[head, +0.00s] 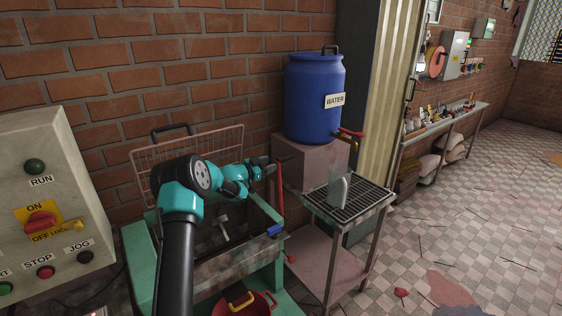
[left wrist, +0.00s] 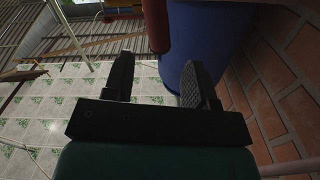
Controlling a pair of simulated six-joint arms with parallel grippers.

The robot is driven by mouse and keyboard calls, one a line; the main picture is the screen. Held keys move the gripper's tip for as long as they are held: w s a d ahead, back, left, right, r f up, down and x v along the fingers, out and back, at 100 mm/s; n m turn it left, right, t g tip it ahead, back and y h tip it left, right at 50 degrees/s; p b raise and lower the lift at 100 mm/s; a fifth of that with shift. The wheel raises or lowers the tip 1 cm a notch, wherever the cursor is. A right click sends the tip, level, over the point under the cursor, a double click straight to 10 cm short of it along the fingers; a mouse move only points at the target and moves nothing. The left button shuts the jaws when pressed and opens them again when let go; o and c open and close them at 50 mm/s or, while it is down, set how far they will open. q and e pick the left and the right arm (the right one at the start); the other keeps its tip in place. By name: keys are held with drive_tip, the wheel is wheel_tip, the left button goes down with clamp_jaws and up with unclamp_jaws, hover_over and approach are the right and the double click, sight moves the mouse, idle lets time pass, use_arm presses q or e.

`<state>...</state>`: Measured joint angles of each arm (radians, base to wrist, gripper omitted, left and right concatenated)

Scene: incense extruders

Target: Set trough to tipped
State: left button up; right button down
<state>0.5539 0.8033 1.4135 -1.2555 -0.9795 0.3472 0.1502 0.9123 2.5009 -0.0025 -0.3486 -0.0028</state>
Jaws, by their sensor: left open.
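The trough (head: 232,262) is a worn metal tub with a dark inside, set in a green frame. It looks level, though my left arm covers part of it. A red lever (head: 280,190) stands upright at its right side. My left gripper (head: 266,168) is open beside the lever's upper part. In the left wrist view, a dark red bar (left wrist: 156,25), apparently this lever, shows between the two open fingers. I cannot tell whether they touch it. My right gripper is not in view.
A control box (head: 55,190) stands at the left. A wire guard (head: 185,155) rises behind the trough. A blue water barrel (head: 313,95) sits on a block behind a grated stand (head: 352,200). A red bucket (head: 243,305) is below.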

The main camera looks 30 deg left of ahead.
sight(281, 160)
use_arm(q)
drive_tip(key=x, duration=0.6)
drive_tip(key=shift+w+d, duration=0.15)
drive_tip(key=shift+w, duration=0.2)
drive_tip(key=shift+c, duration=0.2)
clamp_jaws()
